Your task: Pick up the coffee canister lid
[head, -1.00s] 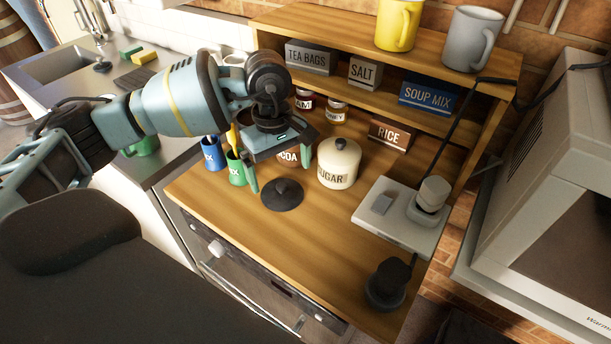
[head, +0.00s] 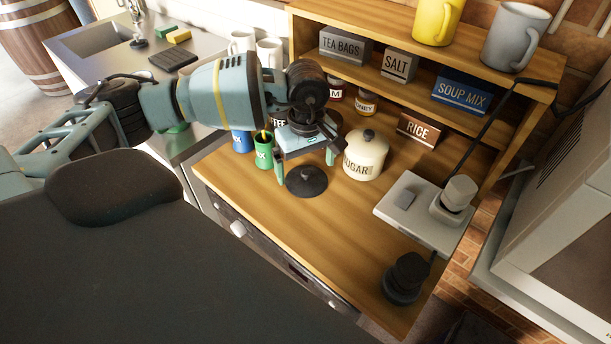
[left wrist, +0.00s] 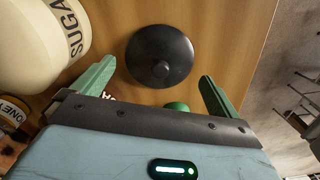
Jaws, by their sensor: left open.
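The coffee canister lid, a dark round disc with a small knob (head: 306,184), lies flat on the wooden counter, left of and in front of the sugar canister (head: 366,158). It also shows in the left wrist view (left wrist: 160,55), beyond and between my fingertips. My left gripper (head: 304,168) is open and empty above the lid's far side, its two green fingers spread. A dark canister labelled "...FFEE" (head: 279,122) stands behind my left gripper and is mostly hidden. My right gripper is not in view.
Green (head: 263,155) and blue (head: 241,142) cups stand left of my left gripper. A wooden shelf (head: 385,85) with labelled boxes rises behind. A pale plate with a device (head: 410,215) lies to the right. The counter in front of the lid is clear.

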